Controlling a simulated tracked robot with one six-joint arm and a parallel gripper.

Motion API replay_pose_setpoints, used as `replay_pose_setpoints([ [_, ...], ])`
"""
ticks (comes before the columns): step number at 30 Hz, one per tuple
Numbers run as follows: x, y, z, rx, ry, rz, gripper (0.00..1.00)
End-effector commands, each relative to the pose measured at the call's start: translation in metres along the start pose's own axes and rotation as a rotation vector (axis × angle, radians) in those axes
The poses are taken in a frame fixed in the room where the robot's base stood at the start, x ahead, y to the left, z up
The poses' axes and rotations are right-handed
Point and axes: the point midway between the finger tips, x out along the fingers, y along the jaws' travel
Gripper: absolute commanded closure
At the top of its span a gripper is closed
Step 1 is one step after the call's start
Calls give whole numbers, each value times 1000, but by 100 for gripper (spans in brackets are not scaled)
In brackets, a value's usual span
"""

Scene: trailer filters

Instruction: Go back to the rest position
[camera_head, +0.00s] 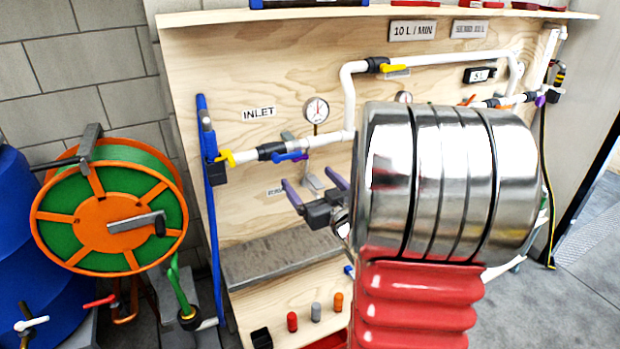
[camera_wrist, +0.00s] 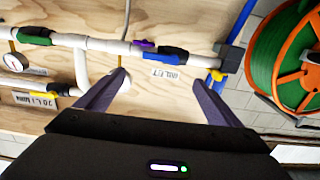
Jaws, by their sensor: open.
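My gripper (camera_head: 312,186) is in front of the plywood panel (camera_head: 235,75), at the left of my silver and red arm in the head view. Its two purple fingers are spread apart with nothing between them. In the wrist view my gripper (camera_wrist: 158,78) is open and empty, and its fingers point at the bare wood and the white piping. That view shows the panel upside down. My arm hides the middle and right part of the panel in the head view.
White pipe (camera_head: 349,95) with a blue valve handle (camera_head: 291,156) and a gauge (camera_head: 316,109) runs along the panel. A hose reel (camera_head: 96,222) stands at left, beside a blue barrel (camera_head: 15,215). A grey ledge (camera_head: 262,262) and small coloured plugs (camera_head: 292,321) lie below.

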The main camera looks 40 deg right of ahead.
Motion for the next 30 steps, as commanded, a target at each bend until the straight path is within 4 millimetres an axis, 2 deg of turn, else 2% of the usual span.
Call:
replay_pose_setpoints([
  [6,-6,-2,1,0,-1,-1,12],
  [23,-5,-4,0,-3,0,-5,12],
  [26,-5,-3,6,-12,-23,2,12],
  [30,-6,8,28,-26,-112,41,12],
])
